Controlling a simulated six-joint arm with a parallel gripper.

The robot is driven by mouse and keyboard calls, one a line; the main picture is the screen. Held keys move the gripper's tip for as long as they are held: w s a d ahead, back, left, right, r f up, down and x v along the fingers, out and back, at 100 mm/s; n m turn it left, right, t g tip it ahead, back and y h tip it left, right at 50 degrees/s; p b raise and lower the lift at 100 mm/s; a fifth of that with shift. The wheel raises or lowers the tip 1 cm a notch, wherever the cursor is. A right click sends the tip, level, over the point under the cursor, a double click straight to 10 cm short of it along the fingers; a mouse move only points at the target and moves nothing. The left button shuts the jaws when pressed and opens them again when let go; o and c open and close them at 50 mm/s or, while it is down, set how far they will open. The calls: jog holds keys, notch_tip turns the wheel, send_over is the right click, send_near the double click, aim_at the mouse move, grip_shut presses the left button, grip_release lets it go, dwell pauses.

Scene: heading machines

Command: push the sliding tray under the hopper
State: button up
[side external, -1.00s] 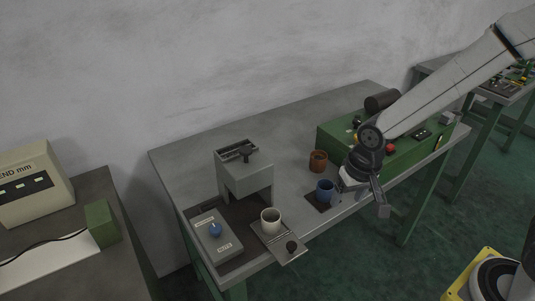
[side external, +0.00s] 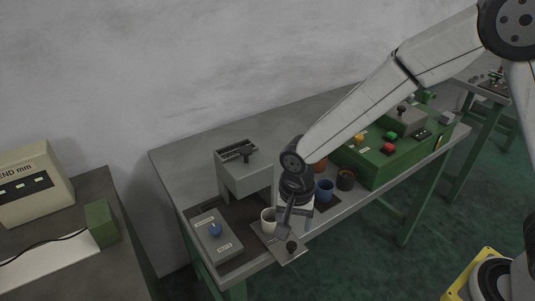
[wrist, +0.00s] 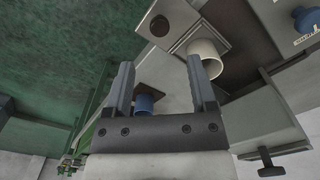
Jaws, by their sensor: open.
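The sliding tray (side external: 280,252) is a flat grey plate with a dark knob (side external: 291,246), sticking out past the bench's front edge. It also shows at the top of the wrist view (wrist: 185,14). A white cup (side external: 266,222) stands upright on its inner part, partly hidden by my gripper in the side view. The grey hopper (side external: 244,178) stands behind the cup, at the back of the dark base. My gripper (wrist: 160,62) is open and empty, pointing down close to the knob and cup; in the wrist view its right finger overlaps the cup. Contact cannot be told.
A grey box with a blue knob (side external: 215,229) sits left of the tray. To the right are a blue cup (side external: 324,190) on a dark mat, a brown cup (side external: 320,165) and a dark cup (side external: 346,179). A green control box (side external: 375,165) stands farther right.

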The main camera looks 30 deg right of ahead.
aim_at(291, 244)
jog(key=shift+f, duration=3.8)
grip_shut()
